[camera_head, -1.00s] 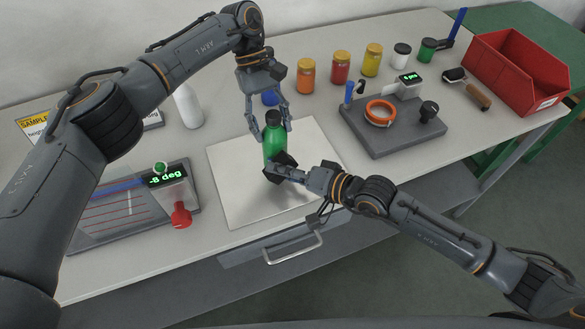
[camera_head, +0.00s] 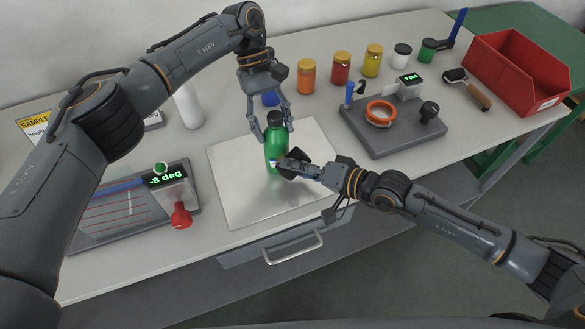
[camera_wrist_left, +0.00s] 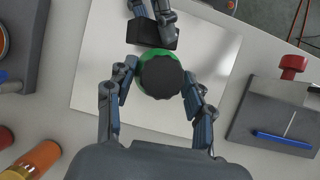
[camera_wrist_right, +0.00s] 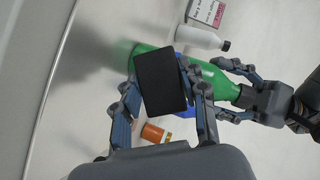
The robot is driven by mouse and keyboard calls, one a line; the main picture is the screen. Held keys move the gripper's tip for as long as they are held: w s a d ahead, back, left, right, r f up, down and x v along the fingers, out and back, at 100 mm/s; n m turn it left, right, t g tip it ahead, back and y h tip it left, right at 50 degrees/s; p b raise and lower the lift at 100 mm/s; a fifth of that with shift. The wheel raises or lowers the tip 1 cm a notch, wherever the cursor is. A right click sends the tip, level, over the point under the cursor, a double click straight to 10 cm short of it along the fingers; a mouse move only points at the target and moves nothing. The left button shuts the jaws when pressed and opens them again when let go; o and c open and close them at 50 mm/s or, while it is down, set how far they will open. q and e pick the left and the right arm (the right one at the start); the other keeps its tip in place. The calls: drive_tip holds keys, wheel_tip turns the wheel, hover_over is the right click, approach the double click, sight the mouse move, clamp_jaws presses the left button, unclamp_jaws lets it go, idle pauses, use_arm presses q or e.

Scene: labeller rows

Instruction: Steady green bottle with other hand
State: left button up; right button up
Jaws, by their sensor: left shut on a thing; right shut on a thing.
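The green bottle (camera_head: 276,152) with a dark cap stands upright on the pale square mat (camera_head: 235,195). My left gripper (camera_head: 272,129) comes from above and is shut on the green bottle near its top, one finger on each side, as the left wrist view (camera_wrist_left: 160,80) shows. My right gripper (camera_head: 289,166) is shut on a black block (camera_wrist_right: 160,80). The block is at the bottle's right side, low on its body; I cannot tell whether they touch. A small pale patch shows on the bottle beside the block.
A grey fixture with an orange ring (camera_head: 381,113) is right of the mat. A sloped board with a "-8 deg" display (camera_head: 165,178) is at left. Several jars, such as the orange jar (camera_head: 306,77), stand behind; a white bottle (camera_head: 188,106) stands back left. A red bin (camera_head: 515,70) is far right.

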sight(280, 173)
drive_tip(key=shift+a, duration=0.15)
drive_tip(key=shift+s+a, duration=0.25)
drive_tip(key=shift+a, duration=0.7)
drive_tip(key=shift+s+a, duration=0.25)
drive_tip(key=shift+a, duration=0.7)
drive_tip(key=shift+s+d, duration=0.4)
drive_tip(key=shift+s, duration=0.7)
drive_tip(key=shift+s+d, duration=0.35)
drive_tip(key=shift+s, duration=0.8)
drive_tip(key=shift+s+d, duration=0.4)
drive_tip(key=shift+s, duration=0.7)
